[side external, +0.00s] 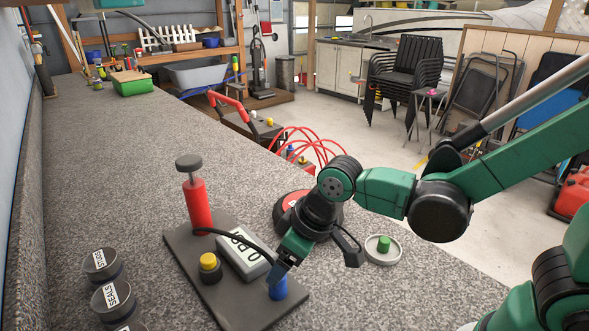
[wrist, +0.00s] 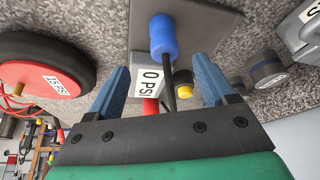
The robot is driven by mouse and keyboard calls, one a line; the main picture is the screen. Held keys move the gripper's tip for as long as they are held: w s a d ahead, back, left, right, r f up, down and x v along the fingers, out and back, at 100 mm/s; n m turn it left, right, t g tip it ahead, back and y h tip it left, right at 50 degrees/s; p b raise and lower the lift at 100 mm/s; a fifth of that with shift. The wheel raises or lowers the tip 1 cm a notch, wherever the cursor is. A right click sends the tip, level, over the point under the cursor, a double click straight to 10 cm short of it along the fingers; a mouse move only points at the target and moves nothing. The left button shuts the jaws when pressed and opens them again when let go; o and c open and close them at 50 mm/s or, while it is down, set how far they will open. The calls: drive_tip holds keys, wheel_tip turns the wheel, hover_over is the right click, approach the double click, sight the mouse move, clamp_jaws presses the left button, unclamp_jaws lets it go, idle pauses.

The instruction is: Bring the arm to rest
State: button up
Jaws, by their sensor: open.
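My gripper (side external: 284,268) hangs low over the near end of a dark board (side external: 228,300), right by a blue fitting (side external: 277,289) at the end of a black hose. In the wrist view my gripper (wrist: 158,66) has its two blue fingers spread. The blue fitting (wrist: 163,38) shows in line with the space between them, with nothing seen clamped. The board also carries a red pump (side external: 196,204), a "0 PSI" gauge box (side external: 243,253) and a yellow knob (side external: 209,263). The arm reaches in from the right.
A red-and-black disc (side external: 293,198), marked 15 PSI in the wrist view (wrist: 45,80), lies behind my gripper. A white dish (side external: 376,257) with a green piece is at right. Labelled dark cups (side external: 101,265) stand at left. The far counter (side external: 125,140) is mostly clear.

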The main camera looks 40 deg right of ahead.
drive_tip(key=s+d+r+m+t+h, duration=0.1)
drive_tip(key=s+d+r+m+t, duration=0.2)
drive_tip(key=d+r, duration=0.3)
drive_tip(key=d+m, duration=0.1)
drive_tip(key=d, duration=0.3)
drive_tip(key=shift+d+r+m+h, duration=0.2)
drive_tip(key=shift+m+h, duration=0.1)
drive_tip(key=shift+h, duration=0.1)
drive_tip(key=o, duration=0.3)
drive_tip(key=shift+o, duration=0.3)
wheel_tip(320, 180, up, 6)
drive_tip(key=a+n+g+h, duration=0.1)
drive_tip(key=a+n+g, duration=0.1)
drive_tip(key=n, duration=0.5)
drive_tip(key=shift+w+r+g, duration=0.2)
drive_tip(key=shift+w+g, duration=0.15)
drive_tip(key=shift+g, duration=0.35)
wheel_tip(320, 180, up, 10)
drive_tip(key=s+a+n+g+h, duration=0.1)
drive_tip(key=s+n+g+h, duration=0.2)
drive_tip(key=n, duration=0.7)
drive_tip(key=w+d+f+n, duration=0.1)
drive_tip(key=d+f, duration=0.2)
drive_tip(key=f, duration=0.5)
drive_tip(key=shift+d+f+g+h, duration=0.3)
drive_tip(key=shift+f+g, duration=0.1)
